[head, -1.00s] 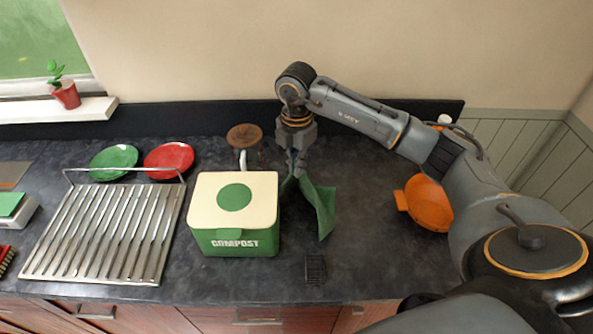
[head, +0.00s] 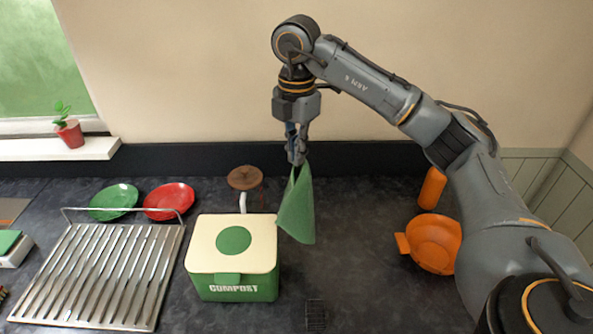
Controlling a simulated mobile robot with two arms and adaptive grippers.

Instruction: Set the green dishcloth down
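The green dishcloth (head: 297,208) hangs from my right gripper (head: 297,160), just right of the compost bin in the head view. My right gripper points down and is shut on the cloth's upper end. The cloth hangs in a narrow fold, its lower corner to the right. Whether that lower corner touches the counter (head: 370,270) is hard to tell. My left gripper is not in view.
A green compost bin (head: 235,288) with a cream lid stands left of the cloth. A metal drying rack (head: 100,275), green plate (head: 114,198) and red plate (head: 168,198) are further left. An orange pan (head: 433,243) and orange bottle (head: 432,188) stand right. Counter between is mostly clear.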

